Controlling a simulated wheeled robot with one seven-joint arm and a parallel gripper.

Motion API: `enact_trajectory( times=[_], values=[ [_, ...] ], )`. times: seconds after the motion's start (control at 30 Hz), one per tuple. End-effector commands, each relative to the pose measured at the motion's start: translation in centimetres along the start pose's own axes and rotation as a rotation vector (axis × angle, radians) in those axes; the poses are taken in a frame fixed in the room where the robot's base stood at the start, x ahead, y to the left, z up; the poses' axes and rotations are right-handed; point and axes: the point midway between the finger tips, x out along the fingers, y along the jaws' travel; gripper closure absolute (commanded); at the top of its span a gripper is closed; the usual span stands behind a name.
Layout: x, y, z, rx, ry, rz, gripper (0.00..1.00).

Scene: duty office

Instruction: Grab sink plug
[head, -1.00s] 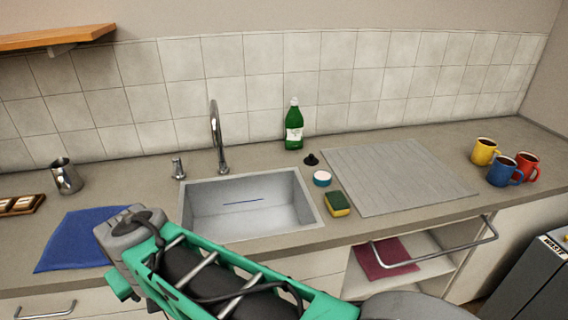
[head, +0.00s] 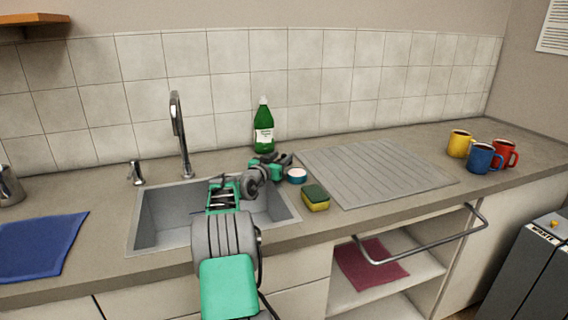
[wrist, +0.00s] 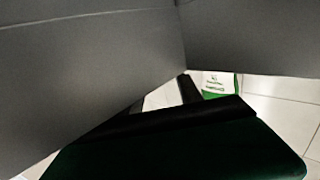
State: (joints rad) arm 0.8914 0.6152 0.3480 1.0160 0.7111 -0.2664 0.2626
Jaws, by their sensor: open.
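My gripper (head: 274,163) reaches across the sink from the front in the head view. It is low over the counter behind the sink's right back corner, in front of the green bottle (head: 264,132). The jaws are open. The black sink plug, seen earlier on the counter at this spot, cannot be told apart from the dark gripper parts here. I cannot tell whether the fingers are around it, beside it or touching it. The wrist view is mostly filled by dark surfaces, with part of the bottle (wrist: 219,85) and tiles behind; no plug can be made out.
A blue-and-white round tub (head: 297,176) and a sponge (head: 316,198) lie close right of my gripper. The tap (head: 180,135) stands behind the sink (head: 146,226). A ribbed drainboard (head: 375,172) and several mugs (head: 481,158) are farther right.

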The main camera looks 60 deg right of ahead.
Motion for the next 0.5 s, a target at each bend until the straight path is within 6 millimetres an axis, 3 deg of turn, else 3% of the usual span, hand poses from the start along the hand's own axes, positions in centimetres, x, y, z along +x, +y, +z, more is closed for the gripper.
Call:
enact_trajectory(
  times=[0.2, 0.43, 0.5],
  values=[
    [3.0, -0.1, 0.0, 0.000, 0.000, 0.000, 0.58],
    [3.2, -0.2, 0.0, -0.001, -0.001, -0.003, 0.58],
    [3.2, -0.2, 0.0, -0.001, -0.001, -0.002, 0.64]
  ],
)
